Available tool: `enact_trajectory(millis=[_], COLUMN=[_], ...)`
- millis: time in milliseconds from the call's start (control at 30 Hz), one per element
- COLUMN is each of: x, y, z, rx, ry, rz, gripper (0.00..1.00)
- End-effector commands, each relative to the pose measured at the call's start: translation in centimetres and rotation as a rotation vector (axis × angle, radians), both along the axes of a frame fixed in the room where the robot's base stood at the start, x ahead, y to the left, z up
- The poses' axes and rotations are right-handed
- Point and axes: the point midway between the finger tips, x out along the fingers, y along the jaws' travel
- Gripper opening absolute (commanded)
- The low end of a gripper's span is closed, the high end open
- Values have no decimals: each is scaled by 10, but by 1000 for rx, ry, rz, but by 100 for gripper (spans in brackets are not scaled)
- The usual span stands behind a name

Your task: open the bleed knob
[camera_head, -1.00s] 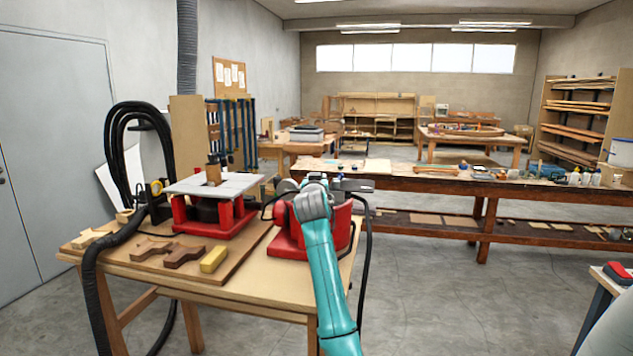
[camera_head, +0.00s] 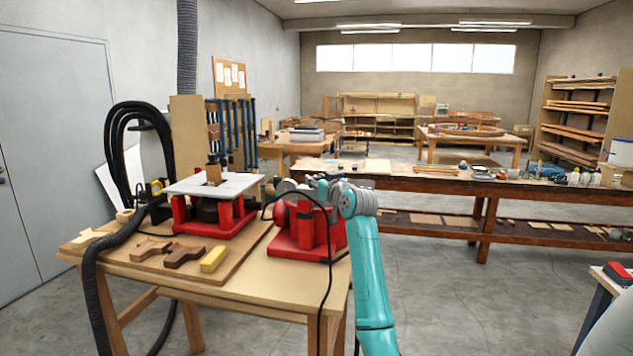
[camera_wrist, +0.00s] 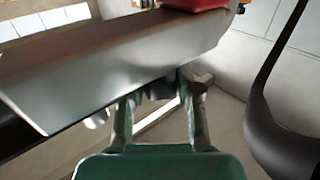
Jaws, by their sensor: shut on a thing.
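My gripper (camera_wrist: 160,100) reaches up from the bottom of the wrist view, its two fingers apart on either side of a small dark knob (camera_wrist: 158,88). It is shut on this knob, which I take for the bleed knob. The knob sits just under the edge of a broad grey metal body (camera_wrist: 120,62), and its far side is hidden. In the head view the red-based machine (camera_head: 305,238) stands at the right end of the near workbench. My arm's end is beside its top right, and the fingers and knob cannot be made out there.
A black cable (camera_wrist: 275,110) hangs close at right in the wrist view. On the near bench (camera_head: 255,291) stand a second red machine with a grey table (camera_head: 215,186), wooden pieces and a yellow block (camera_head: 213,259). A long workbench (camera_head: 430,183) lies behind.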

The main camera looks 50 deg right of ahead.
Motion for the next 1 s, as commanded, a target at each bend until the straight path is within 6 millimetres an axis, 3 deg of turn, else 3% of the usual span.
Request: enact_trajectory(millis=[533,567,633,1000], x=[0,0,0,-1], y=[0,0,0,-1], z=[0,0,0,0], rx=[0,0,0,0], ry=[1,1,1,1], rz=[23,23,23,19], gripper=[0,41,59,60])
